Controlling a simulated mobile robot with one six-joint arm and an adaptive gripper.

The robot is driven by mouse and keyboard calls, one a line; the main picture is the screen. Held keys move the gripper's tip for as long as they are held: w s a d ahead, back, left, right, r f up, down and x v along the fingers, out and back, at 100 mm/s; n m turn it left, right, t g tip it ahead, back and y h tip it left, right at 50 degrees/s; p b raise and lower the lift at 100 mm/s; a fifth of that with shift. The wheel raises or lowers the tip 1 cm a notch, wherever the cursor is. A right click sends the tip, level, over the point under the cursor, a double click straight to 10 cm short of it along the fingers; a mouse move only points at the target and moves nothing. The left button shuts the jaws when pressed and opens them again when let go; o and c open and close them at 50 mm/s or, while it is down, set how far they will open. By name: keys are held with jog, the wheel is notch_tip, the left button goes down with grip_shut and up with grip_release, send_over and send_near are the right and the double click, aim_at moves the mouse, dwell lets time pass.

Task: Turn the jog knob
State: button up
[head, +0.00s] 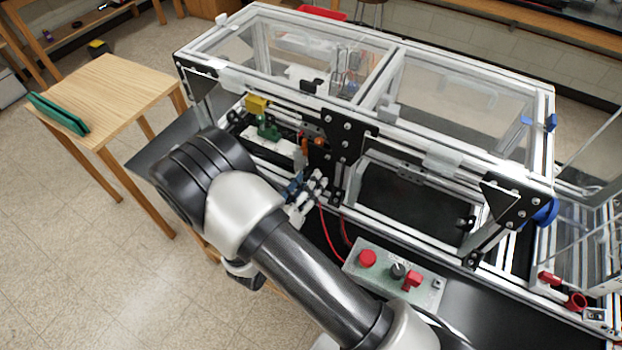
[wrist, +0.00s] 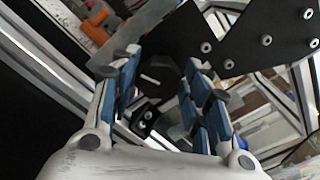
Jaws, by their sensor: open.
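My gripper (head: 306,187) is in front of the extrusion frame, near its black middle plates, below and left of them in the head view. In the wrist view my gripper (wrist: 160,70) has its blue-padded fingers spread apart. A dark, faceted knob-like part (wrist: 158,72) shows in the gap between the fingers; I cannot tell if they touch it or if it is the jog knob. A grey control box (head: 430,292) in the head view carries a dark round knob (head: 398,270), between a red round button (head: 367,258) and a red switch (head: 412,280). My gripper is apart from this box.
The extrusion frame (head: 470,75) with clear panels fills the back and right. Black plates (wrist: 265,35) lie close beyond the fingers in the wrist view. A red cable (head: 328,236) hangs below my gripper. A wooden table (head: 110,90) stands at left, with open floor before it.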

jog(key=v, duration=0.6)
jog(key=shift+s, duration=0.2)
jog(key=s+d+r+m+g+h+b, duration=0.1)
jog(key=s+d+r+m+g, duration=0.3)
jog(key=d+r+m+g, duration=0.35)
jog(key=s+d+r+m+g+h+b, duration=0.1)
jog(key=s+d+r+m+g, duration=0.25)
jog(key=d+m+g, duration=0.45)
jog(key=s+r+m+t+y+b, duration=0.1)
jog(key=s+m+y, duration=0.4)
jog(key=m, duration=0.5)
jog(key=s+r+m+t+y+b, duration=0.2)
jog(key=s+r+m+t+y, duration=0.2)
jog(key=m, duration=0.7)
jog(key=shift+s+a+r+y, duration=0.45)
jog(key=shift+s+r+y, duration=0.55)
jog(key=shift+y, duration=0.4)
